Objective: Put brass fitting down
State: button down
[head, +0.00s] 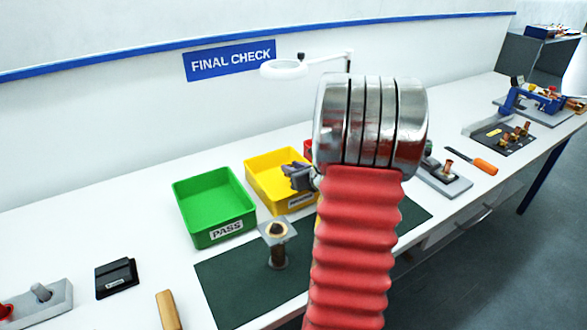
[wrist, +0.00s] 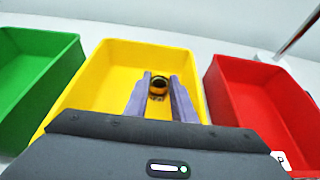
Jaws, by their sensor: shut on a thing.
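My gripper (wrist: 158,92) is shut on a small brass fitting (wrist: 158,82), which shows as an orange-brass ring with a dark middle between the purple-grey fingertips. In the wrist view they are in front of the yellow bin (wrist: 92,75), over its inside. In the head view my gripper (head: 297,177) is at the yellow bin's (head: 262,160) right part; the fitting cannot be made out there. The bin's front label is partly hidden.
The green PASS bin (head: 188,215) stands left of the yellow one, and a red bin (wrist: 240,105) stands right. A post with a square top plate (head: 278,232) stands on the dark green mat (head: 228,290). A black block (head: 116,278) lies further left. My red arm hides much of the bench.

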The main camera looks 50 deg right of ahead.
jog(key=shift+f, duration=0.7)
jog(key=c, duration=1.5)
grip_release()
jog(key=shift+r, duration=0.15)
jog(key=shift+s+r, duration=0.15)
jog(key=shift+r, duration=0.45)
jog(key=v, duration=1.1)
jog(key=shift+s+a, duration=0.15)
jog(key=shift+s, duration=0.2)
jog(key=shift+w+r, duration=0.1)
